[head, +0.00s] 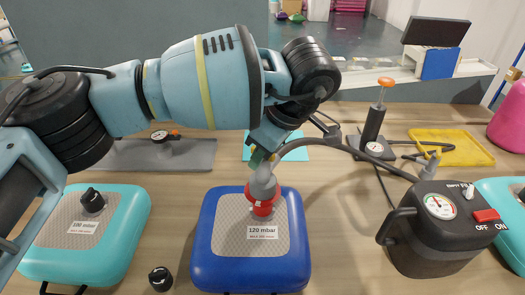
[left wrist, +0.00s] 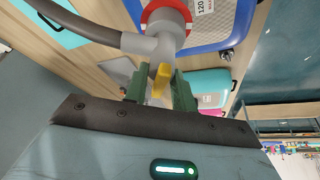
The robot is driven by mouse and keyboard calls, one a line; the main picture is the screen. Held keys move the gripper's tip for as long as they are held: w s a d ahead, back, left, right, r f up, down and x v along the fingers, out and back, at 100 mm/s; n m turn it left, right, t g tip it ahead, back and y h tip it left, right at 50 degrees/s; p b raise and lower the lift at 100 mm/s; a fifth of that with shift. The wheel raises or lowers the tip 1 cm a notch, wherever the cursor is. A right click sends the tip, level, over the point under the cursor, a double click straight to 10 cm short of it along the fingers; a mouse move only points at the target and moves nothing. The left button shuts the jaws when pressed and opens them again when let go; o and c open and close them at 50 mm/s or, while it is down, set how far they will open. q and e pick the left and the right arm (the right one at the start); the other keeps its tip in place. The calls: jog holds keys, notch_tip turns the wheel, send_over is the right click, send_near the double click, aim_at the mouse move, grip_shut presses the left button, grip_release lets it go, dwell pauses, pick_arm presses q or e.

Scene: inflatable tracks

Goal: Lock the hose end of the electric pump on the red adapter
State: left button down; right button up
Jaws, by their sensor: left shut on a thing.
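My left gripper (head: 262,157) is shut on the grey hose end (head: 263,182) of the electric pump, above the blue cushion (head: 205,250) marked 120 mbar. The red adapter (head: 263,208) stands upright on that cushion. The hose end sits directly over the adapter and appears to touch it; I cannot tell if it is locked. In the left wrist view, the green fingers (left wrist: 160,92) hold the grey hose end (left wrist: 168,42), with the red ring (left wrist: 152,12) beyond it. The electric pump (head: 430,240) stands at the right, its dark hose (head: 365,155) arching to my gripper. My right gripper is not in view.
A turquoise cushion (head: 130,215) with a black cap lies left. A loose black cap (head: 160,278) lies on the table. A hand pump (head: 373,130) with an orange handle and a yellow tray (head: 470,155) stand behind the electric pump.

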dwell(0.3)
pick_arm(q)
jog(key=c, duration=1.2)
grip_release()
jog(key=shift+o, duration=0.6)
